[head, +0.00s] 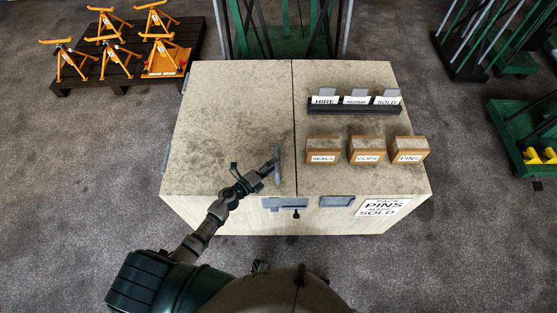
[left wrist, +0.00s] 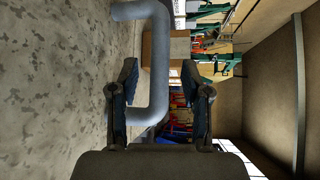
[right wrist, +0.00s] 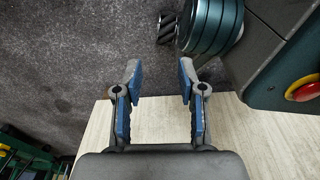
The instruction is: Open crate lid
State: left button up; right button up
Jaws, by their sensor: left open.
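The crate (head: 230,110) is a large pale box with a mottled top, split by a seam into a bare left lid and a right half. A grey bar handle (head: 277,165) stands on the left lid near its front right corner; it also shows large in the left wrist view (left wrist: 158,70). My left gripper (head: 262,172) is open at the handle, whose bar lies between the fingers (left wrist: 160,75) without clear contact. My right gripper (right wrist: 160,72) is open and empty beside a pale wooden surface; I cannot make it out in the head view.
The right half carries a black rack (head: 353,109) of cards and three small boxes, seals (head: 323,150), clips (head: 366,150) and pins (head: 408,150). Grey plates (head: 285,203) sit on the front edge. Orange stands on a dark pallet (head: 115,75) are back left. The left lid is otherwise clear.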

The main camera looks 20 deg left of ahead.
pick_arm(q)
jog(key=x, duration=0.3)
jog(key=shift+w+a+f, duration=0.15)
jog(key=shift+w+a, duration=0.05)
jog(key=shift+w, duration=0.1)
jog(key=shift+w+d, duration=0.15)
jog(key=shift+w, duration=0.05)
jog(key=shift+d, duration=0.2)
grip_shut()
pick_arm(e)
jog(key=shift+w+a+r, duration=0.3)
jog(key=shift+w+r, duration=0.05)
jog(key=shift+w, duration=0.05)
